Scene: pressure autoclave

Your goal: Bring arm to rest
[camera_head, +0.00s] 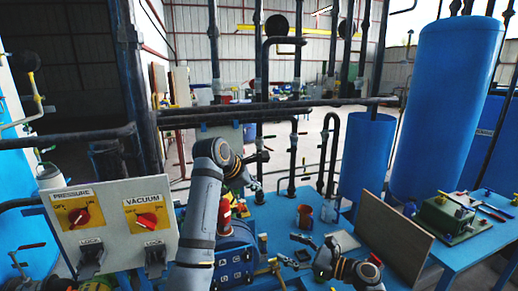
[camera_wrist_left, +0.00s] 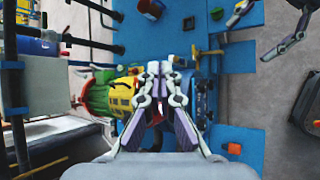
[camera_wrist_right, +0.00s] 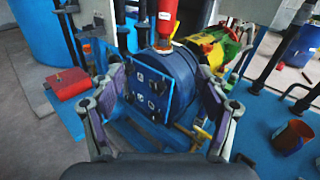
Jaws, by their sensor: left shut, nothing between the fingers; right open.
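My left arm rises at the centre of the head view, and its gripper (camera_head: 262,160) is held high above the blue bench (camera_head: 290,212). My right gripper (camera_head: 318,250) is low over the bench, to the right of the blue autoclave drum (camera_head: 236,260). In the right wrist view it (camera_wrist_right: 165,88) is open and empty, its fingers spread on either side of the drum's front in the picture. Whether they touch it cannot be told.
A panel with PRESSURE and VACUUM knobs (camera_head: 112,222) stands at left. Dark pipes (camera_head: 240,110) cross behind the bench. A brown board (camera_head: 394,240) stands at right, with a green tool (camera_head: 447,218) beyond. An orange cup (camera_head: 305,216) is near the right gripper.

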